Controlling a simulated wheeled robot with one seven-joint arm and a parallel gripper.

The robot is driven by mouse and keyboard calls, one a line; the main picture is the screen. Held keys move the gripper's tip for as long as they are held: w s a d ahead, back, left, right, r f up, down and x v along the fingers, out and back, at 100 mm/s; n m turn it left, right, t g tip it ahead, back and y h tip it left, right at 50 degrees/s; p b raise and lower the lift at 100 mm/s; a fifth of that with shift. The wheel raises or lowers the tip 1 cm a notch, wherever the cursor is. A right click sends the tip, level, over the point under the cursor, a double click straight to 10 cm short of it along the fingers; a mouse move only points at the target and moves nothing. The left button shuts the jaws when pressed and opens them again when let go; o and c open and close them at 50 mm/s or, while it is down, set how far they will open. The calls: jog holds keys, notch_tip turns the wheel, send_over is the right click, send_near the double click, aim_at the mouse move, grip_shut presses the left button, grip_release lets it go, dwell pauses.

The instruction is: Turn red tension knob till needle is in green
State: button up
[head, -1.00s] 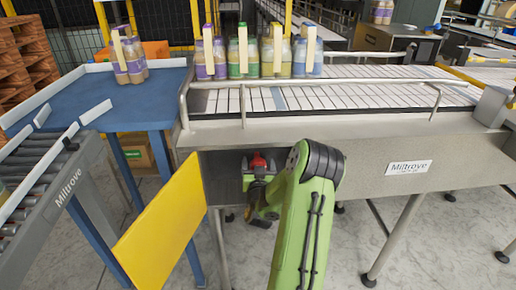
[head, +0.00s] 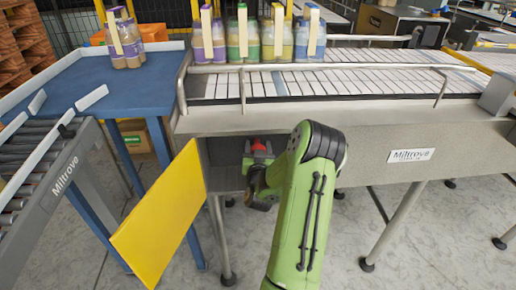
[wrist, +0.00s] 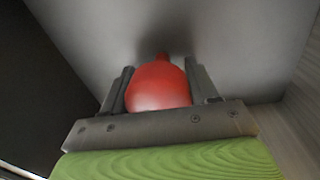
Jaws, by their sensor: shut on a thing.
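The red tension knob (wrist: 157,88) is a rounded red ball shape on a short stem against a grey surface in the wrist view. My gripper (wrist: 160,80) has a finger on each side of the knob and is shut on it. In the head view the knob shows as a small red patch (head: 258,146) inside the open bay under the conveyor, with my gripper (head: 256,158) at it. My green arm covers part of the bay. No needle or green band shows in either view.
A yellow door panel (head: 160,222) stands open left of the bay. The steel conveyor frame (head: 330,119) lies above my gripper, with several bottle packs (head: 245,40) behind it. A blue table (head: 115,85) and a roller conveyor (head: 50,165) stand at left.

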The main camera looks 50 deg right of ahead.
jog(key=shift+m, duration=0.3)
jog(key=m, duration=0.4)
jog(key=shift+m+p, duration=0.4)
jog(key=m, duration=0.4)
jog(key=shift+s+f+y, duration=0.1)
jog(key=shift+f+y, duration=0.05)
jog(key=shift+y, duration=0.15)
jog(key=shift+m, duration=0.4)
jog(key=o, duration=1)
jog(key=shift+d, duration=0.1)
